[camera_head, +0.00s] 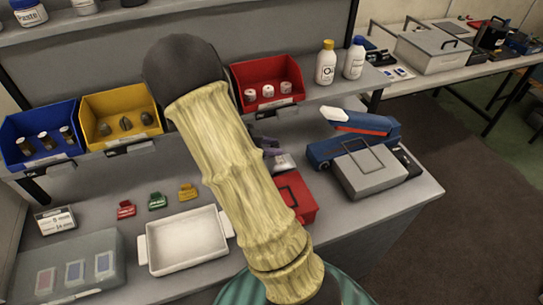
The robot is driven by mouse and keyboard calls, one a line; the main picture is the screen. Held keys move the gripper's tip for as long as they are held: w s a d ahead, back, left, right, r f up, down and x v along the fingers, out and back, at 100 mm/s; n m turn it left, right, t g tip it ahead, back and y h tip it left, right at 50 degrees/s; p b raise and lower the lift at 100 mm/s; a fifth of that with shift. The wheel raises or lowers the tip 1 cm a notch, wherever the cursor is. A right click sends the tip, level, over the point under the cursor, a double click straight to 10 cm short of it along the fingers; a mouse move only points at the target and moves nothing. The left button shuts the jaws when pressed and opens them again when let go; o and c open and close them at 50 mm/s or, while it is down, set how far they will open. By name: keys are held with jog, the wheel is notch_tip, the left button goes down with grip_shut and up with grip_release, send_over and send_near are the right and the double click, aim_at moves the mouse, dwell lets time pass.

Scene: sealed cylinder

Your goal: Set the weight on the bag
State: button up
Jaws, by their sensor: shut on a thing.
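My own arm, with a pale wood-like link and a dark rounded joint, crosses the middle of the view and hides much of the bench behind it. My gripper cannot be made out clearly. A small dark purple part shows at the right edge of the arm, below the red bin, and I cannot tell whether it belongs to the gripper. A small light grey piece lies just below it, too small to name. I cannot pick out the weight or the bag; they may be behind the arm.
A white tray (187,241) lies on the bench, with red, green and yellow small items behind it. A grey translucent box (75,268) is at left. A red case (298,194) and a grey case (370,174) stand right. Blue (40,131), yellow (119,115) and red (268,84) bins line the shelf.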

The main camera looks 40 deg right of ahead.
aim_at(271, 163)
jog(key=shift+f, duration=1.9)
jog(key=o, duration=1)
jog(key=v, duration=1.2)
jog(key=shift+r, duration=0.1)
